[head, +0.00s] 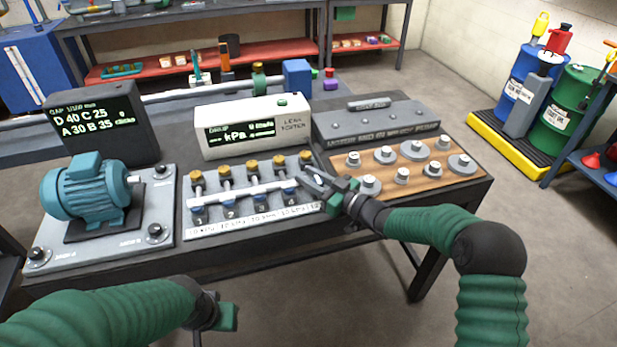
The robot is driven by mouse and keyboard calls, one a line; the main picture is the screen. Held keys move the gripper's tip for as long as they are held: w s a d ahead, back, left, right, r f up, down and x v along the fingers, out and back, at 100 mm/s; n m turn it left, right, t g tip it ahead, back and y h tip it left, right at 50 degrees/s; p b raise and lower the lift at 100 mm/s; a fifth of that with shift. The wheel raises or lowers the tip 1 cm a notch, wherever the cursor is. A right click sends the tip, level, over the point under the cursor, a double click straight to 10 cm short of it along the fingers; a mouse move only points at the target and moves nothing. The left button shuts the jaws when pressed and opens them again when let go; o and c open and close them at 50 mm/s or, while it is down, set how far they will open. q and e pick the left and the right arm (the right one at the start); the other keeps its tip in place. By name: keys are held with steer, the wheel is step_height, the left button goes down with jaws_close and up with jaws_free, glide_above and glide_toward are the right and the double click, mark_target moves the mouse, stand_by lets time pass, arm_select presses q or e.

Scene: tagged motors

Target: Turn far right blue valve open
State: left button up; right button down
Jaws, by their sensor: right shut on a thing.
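The valve manifold (250,192) is a grey plate on the bench with a white pipe, a row of brass knobs and a row of small blue valves. Blue valves marked 1 (198,213), 2 (230,208) and 3 (261,203) are in plain view, with another blue valve (290,197) to their right. My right gripper (310,180) is at the right end of the row, shut on the far right blue valve, which it hides. The valve's handle angle cannot be seen. My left gripper (228,316) is low in front of the bench, away from the manifold; its jaws are unclear.
A white leak tester (252,126) reading kPa stands behind the manifold. A blue-green motor (88,190) on a plate is to the left, with a dark display (103,125) behind. A wooden board (430,178) with several metal weights lies close right of my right gripper.

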steer(key=shift+w+r, duration=0.1)
steer(key=shift+m+t+h, duration=0.3)
steer(key=shift+t, duration=0.1)
steer(key=shift+b, duration=0.35)
steer(key=m+t+h, duration=0.1)
steer(key=m+t+h+b, duration=0.2)
steer(key=h, duration=0.1)
steer(key=shift+w+d+f, duration=0.2)
steer(key=shift+w+f, duration=0.05)
steer(key=m+h, duration=0.1)
steer(key=m+t+h+b, duration=0.1)
steer(key=t+h, duration=0.1)
steer(key=shift+w+d+m+h+b, duration=0.15)
steer(key=shift+d+m+h+b, duration=0.1)
steer(key=shift+m+h+b, duration=0.15)
steer(key=shift+d+r+m+t+h, duration=0.2)
steer(key=shift+m+t+h, duration=0.2)
steer(key=shift+m+h, duration=0.5)
steer(key=shift+w+d+m+h, duration=0.1)
steer(key=shift+d+m+h, duration=0.1)
steer(key=shift+m+h, duration=0.6)
steer(key=shift+d+m+h, duration=0.15)
steer(key=shift+m+h, duration=0.15)
steer(key=shift+h, duration=0.9)
steer(key=shift+d+f, duration=0.1)
